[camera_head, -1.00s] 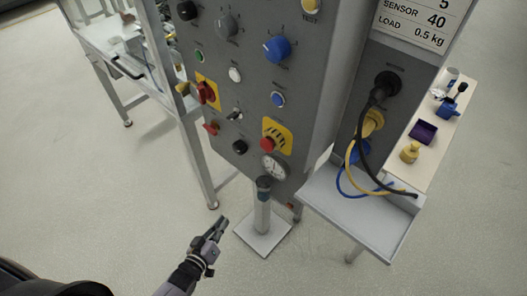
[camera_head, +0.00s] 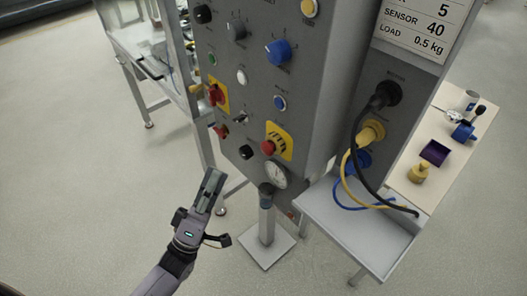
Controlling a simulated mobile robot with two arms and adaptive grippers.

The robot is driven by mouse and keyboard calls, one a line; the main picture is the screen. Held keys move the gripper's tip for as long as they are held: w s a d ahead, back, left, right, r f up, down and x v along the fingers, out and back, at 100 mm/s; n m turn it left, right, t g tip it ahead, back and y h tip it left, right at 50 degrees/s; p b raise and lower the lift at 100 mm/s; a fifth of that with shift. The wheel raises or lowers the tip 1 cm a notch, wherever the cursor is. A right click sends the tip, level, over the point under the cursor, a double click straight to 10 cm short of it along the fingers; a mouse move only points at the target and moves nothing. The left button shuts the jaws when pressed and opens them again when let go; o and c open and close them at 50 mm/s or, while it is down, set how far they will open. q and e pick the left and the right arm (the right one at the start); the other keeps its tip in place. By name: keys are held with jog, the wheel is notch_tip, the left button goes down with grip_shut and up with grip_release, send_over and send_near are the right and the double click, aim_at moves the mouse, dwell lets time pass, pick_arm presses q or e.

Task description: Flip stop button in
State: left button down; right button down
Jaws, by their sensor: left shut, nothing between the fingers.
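The stop button is a red mushroom head (camera_head: 268,147) on a yellow plate (camera_head: 284,137), low on the grey control panel (camera_head: 247,57). My left gripper (camera_head: 214,175) is shut and empty. In the picture it is below and left of the stop button, with its fingers pointing up toward the panel and clear floor showing around it. The stop button is in full view. My right gripper is not in view.
A post on a square base (camera_head: 267,248) stands below. A shelf with cables (camera_head: 345,222) is at right.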

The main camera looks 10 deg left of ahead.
aim_at(266, 149)
pick_arm(q)
jog(key=shift+w, duration=0.15)
jog(key=w+d+b, duration=0.2)
jog(key=w+d, duration=0.3)
jog(key=w, duration=0.1)
jog(key=shift+w+d, duration=0.2)
jog(key=shift+w, duration=0.2)
dwell(1.5)
jog(key=shift+w+d, duration=0.3)
jog(key=shift+w, duration=0.05)
jog(key=shift+w+d+b, duration=0.3)
jog(key=shift+w+b, duration=0.1)
jog(key=shift+b, duration=0.05)
dwell(0.7)
jog(key=shift+s+a, duration=0.1)
jog(key=shift+s, duration=0.05)
jog(key=shift+s+a+p, duration=0.3)
jog(key=shift+s+a, duration=0.15)
jog(key=shift+s, duration=0.15)
